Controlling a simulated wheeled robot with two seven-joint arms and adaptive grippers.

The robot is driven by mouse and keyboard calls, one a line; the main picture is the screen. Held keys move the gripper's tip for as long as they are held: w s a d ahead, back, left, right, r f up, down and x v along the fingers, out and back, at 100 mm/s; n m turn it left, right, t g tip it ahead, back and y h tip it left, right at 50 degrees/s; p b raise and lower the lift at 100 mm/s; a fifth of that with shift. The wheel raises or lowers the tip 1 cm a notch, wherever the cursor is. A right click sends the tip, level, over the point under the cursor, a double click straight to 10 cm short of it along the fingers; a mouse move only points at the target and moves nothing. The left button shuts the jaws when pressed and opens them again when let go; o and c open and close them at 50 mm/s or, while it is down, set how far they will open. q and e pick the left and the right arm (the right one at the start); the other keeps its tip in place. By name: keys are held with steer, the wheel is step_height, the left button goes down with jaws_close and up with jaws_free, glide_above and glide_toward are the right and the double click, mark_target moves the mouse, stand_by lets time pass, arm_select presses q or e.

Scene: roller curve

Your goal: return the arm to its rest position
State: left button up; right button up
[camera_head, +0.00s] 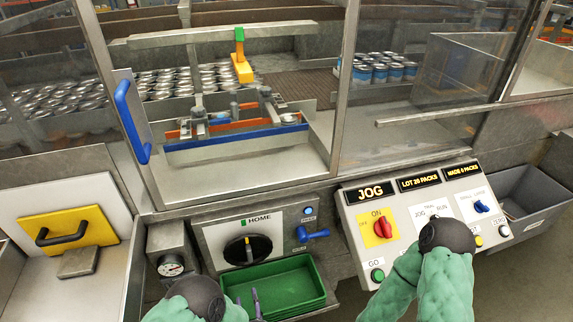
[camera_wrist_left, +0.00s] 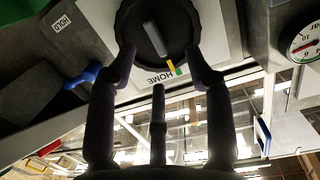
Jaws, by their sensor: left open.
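My left arm comes in at the bottom left of the head view. Its gripper (camera_head: 248,304) is low in front of the panel, over the green tray, with two slim dark fingers apart. The dial (camera_head: 247,250) also shows in the head view, above the fingers. My right arm (camera_head: 445,280) shows its green sleeve and a dark joint before the JOG panel; its gripper is not visible.
A green tray (camera_head: 280,290) sits under the dial. A blue lever (camera_head: 313,234) is right of the dial and a gauge (camera_head: 171,266) left. The control panel (camera_head: 355,212) has a red switch (camera_head: 382,227). A blue-handled glass door (camera_head: 132,120) fronts the can conveyor.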

arm_select(q)
step_height(320, 180, down, 11)
steer(key=g+h, duration=0.4)
steer(key=g, duration=0.4)
steer(key=s+f+g+h, duration=0.3)
steer(key=s+g, duration=0.4)
steer(key=s, duration=0.6)
steer(key=shift+s+d+m+g+h, duration=0.3)
steer(key=shift+s+d+g+h, duration=0.1)
steer(key=shift+h, duration=0.1)
steer(key=shift+w, duration=0.1)
